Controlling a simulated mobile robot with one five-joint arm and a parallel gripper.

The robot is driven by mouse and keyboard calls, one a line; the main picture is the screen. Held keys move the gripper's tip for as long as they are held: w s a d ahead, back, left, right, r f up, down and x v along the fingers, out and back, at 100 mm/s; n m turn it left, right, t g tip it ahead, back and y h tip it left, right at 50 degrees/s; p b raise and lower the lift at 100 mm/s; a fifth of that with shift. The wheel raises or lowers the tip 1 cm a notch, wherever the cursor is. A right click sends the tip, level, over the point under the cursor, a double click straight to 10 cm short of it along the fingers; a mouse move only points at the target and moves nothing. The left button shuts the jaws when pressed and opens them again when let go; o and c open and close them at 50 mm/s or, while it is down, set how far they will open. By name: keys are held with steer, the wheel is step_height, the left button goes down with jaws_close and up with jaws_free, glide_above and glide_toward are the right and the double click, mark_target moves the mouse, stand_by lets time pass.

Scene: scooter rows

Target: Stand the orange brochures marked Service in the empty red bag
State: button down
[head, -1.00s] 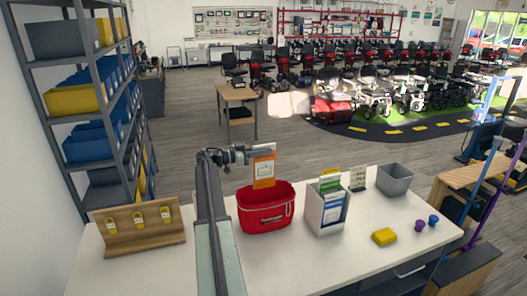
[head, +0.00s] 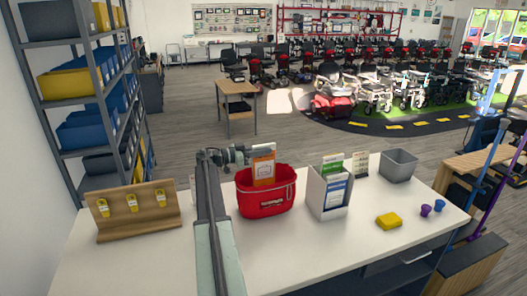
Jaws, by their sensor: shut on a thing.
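The red bag (head: 265,204) stands upright on the white counter, left of the middle, with a handle strap at its right side. The orange brochure (head: 264,166), with a white panel on its front, stands upright with its lower part inside the bag's opening. My gripper (head: 249,156) is shut on the brochure near its upper left edge, above the bag's rim. The brochure's bottom edge is hidden by the bag's front wall. The print on it is too small to read.
A white brochure holder (head: 330,196) with green and blue leaflets stands right of the bag. Farther right are a grey bin (head: 398,165), a yellow block (head: 389,221) and purple and blue knobs. A wooden key stand (head: 137,212) is at left. The front counter is clear.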

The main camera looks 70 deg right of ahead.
mark_target(264, 168)
steer(key=shift+f+b, duration=3.7)
steer(key=shift+f, duration=0.35)
steer(key=c, duration=1.4)
jaws_free()
steer(key=shift+a, duration=0.1)
steer(key=shift+o, duration=0.2)
steer(key=v, duration=0.7)
steer(key=shift+w+a, duration=0.25)
